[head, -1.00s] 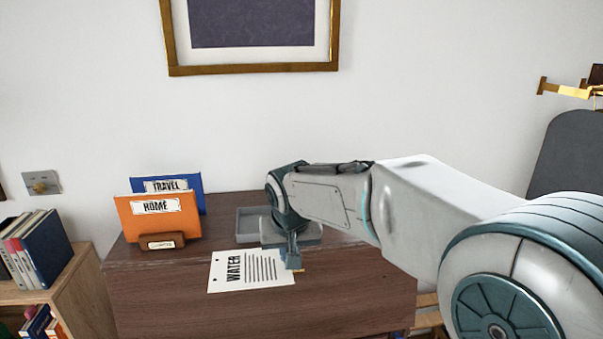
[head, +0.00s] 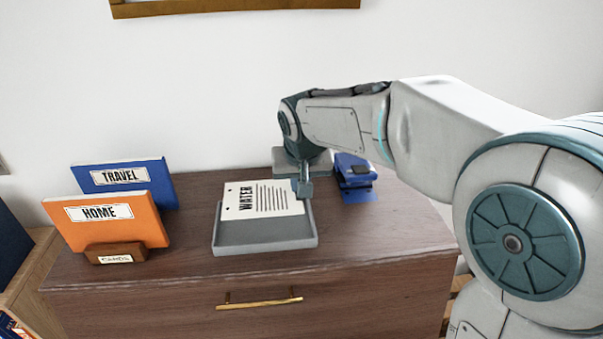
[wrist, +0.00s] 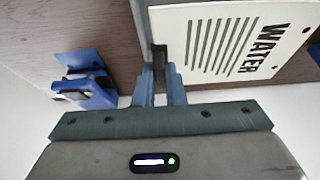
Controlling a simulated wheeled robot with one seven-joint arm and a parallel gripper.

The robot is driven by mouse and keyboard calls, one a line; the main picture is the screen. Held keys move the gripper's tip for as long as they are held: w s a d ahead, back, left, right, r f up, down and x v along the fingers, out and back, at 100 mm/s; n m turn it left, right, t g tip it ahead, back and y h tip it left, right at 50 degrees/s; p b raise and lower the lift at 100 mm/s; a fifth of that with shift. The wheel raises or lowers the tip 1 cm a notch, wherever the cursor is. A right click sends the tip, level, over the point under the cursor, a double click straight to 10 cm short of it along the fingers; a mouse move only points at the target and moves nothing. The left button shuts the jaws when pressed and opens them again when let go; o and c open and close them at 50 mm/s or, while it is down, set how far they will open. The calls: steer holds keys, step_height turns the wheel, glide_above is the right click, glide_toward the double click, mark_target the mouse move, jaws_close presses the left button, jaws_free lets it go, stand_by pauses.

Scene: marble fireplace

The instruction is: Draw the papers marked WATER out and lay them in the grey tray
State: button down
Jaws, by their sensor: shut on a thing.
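The white sheet marked WATER (head: 262,199) is held by its right edge in my gripper (head: 302,188). In the head view it is over the back part of the grey tray (head: 268,248); I cannot tell whether it touches the tray. In the wrist view the sheet (wrist: 225,45) fills the upper right, with my gripper (wrist: 160,65) shut on its edge. The orange folder labelled HOME (head: 120,225) and the blue folder labelled TRAVEL (head: 150,180) stand upright at the left, in a small wooden holder (head: 116,253) labelled CARDS.
A blue hole punch or stapler (head: 354,172) stands just right of my gripper and also shows in the wrist view (wrist: 88,88). The brown cabinet top (head: 375,235) is clear at the front right. A brass handle (head: 260,303) is on its front.

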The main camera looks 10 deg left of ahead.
steer(key=shift+s+f+b, duration=0.2)
steer(key=shift+f+b, duration=0.1)
steer(key=shift+f, duration=0.2)
step_height(320, 180, down, 7)
steer(key=b, duration=0.5)
steer(key=shift+r, duration=0.1)
steer(key=c, duration=1.4)
jaws_free()
steer(key=shift+r+p, duration=2.55)
steer(key=shift+r, duration=1.5)
